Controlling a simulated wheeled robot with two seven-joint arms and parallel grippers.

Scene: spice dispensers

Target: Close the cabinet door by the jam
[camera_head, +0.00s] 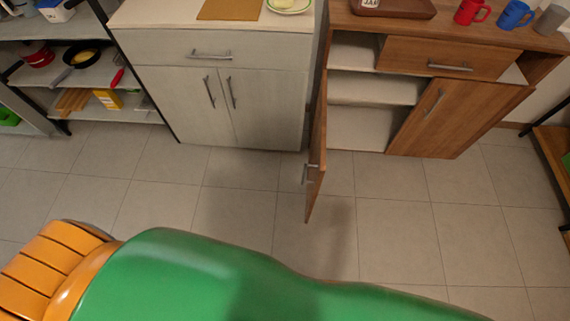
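The wooden cabinet (470,108) stands at the right of the head view. Its left door (317,165) is swung open toward me, seen nearly edge-on, with a handle (307,174) on its outer face. The shelves behind that door (372,128) show and look empty. Neither gripper shows in the view.
A pale cabinet (220,80) with shut doors stands just left of the wooden one. A red mug (470,12) and a blue mug (515,14) stand on the wooden top. Open shelves (85,75) are at left. The tiled floor (400,215) before the cabinets is clear.

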